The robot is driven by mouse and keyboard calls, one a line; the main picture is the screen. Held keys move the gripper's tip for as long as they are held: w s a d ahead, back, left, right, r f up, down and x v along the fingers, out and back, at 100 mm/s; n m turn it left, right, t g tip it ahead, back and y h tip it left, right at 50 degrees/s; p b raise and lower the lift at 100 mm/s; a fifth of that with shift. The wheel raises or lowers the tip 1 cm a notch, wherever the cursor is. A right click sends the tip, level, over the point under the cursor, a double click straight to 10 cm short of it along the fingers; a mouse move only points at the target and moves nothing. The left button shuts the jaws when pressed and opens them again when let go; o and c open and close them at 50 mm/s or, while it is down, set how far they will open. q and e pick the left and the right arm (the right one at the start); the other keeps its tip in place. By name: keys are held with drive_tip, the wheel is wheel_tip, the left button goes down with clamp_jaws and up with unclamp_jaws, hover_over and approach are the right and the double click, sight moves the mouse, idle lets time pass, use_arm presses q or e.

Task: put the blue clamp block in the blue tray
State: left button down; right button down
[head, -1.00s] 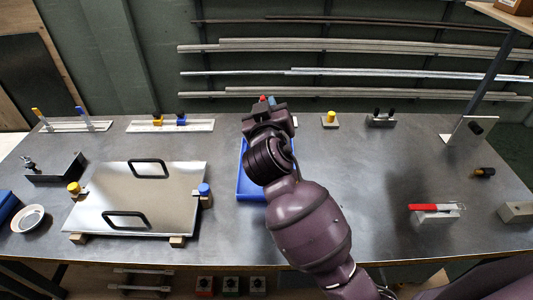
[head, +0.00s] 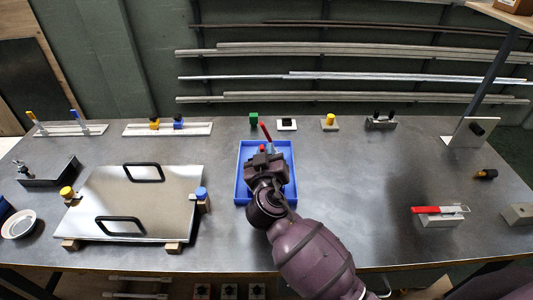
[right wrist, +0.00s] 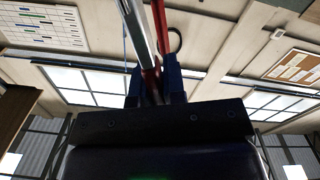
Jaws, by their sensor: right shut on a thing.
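The blue tray (head: 241,190) lies flat on the grey table near its middle. My right gripper (head: 267,155) is over the tray, shut on the blue clamp block (head: 271,146). Only a little blue shows past my gripper; its red lever (head: 265,130) sticks out toward the back. In the right wrist view a red lever (right wrist: 159,25) and a grey metal bar (right wrist: 140,40) rise from between dark blue parts. My wrist hides much of the block and tray, so I cannot tell whether they touch. My left gripper is not in view.
A metal plate with black handles (head: 135,195) stands left of the tray. A red-handled clamp (head: 437,213) stands at the right. A green block (head: 254,118) and a white block with a dark top (head: 287,124) sit behind the tray.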

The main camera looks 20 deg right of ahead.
drive_tip(key=shift+f, duration=0.15)
drive_tip(key=c, duration=1.2)
unclamp_jaws()
drive_tip(key=shift+r, duration=0.3)
drive_tip(key=b+v, duration=0.1)
drive_tip(key=v, duration=1.1)
drive_tip(key=shift+f, duration=0.1)
